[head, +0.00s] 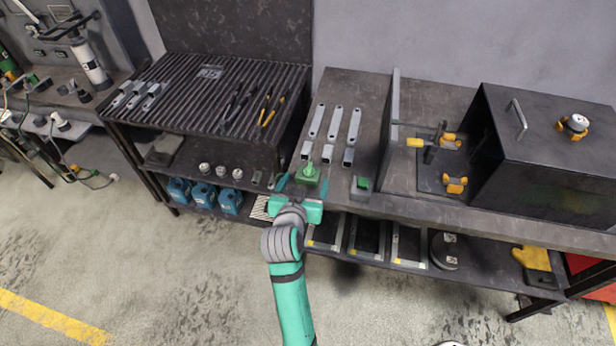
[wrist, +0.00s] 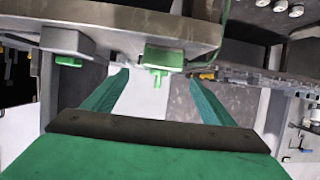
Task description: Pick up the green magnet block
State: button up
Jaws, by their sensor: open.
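The green magnet block (head: 308,173), with a small knob on top, sits near the front edge of the dark bench in the head view. In the wrist view the green block (wrist: 163,58) shows ahead of the fingertips, roughly centred between them. My gripper (head: 302,184) is open at the bench's front edge, right by the block. The two teal fingers of my gripper (wrist: 159,78) are spread wide with nothing gripped in the wrist view. I cannot tell whether the fingers reach either side of the block.
A grey block with a green top (head: 361,186) stands to the right of the green block. Several galvanized brackets (head: 328,152) lie just behind. An upright plate (head: 391,125) and a dark box (head: 540,150) stand further right. A slatted table (head: 225,85) is at left.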

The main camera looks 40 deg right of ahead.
aim_at(307, 177)
jog(key=shift+f+x, duration=0.25)
jog(key=shift+x, duration=1.6)
jog(key=shift+f+x, duration=0.25)
jog(key=shift+x, duration=1.55)
jog(key=shift+s+a, duration=0.1)
jog(key=shift+a, duration=0.1)
jog(key=c, duration=1.2)
jog(key=shift+r, duration=0.1)
jog(key=c, duration=0.5)
jog(key=shift+r, duration=0.1)
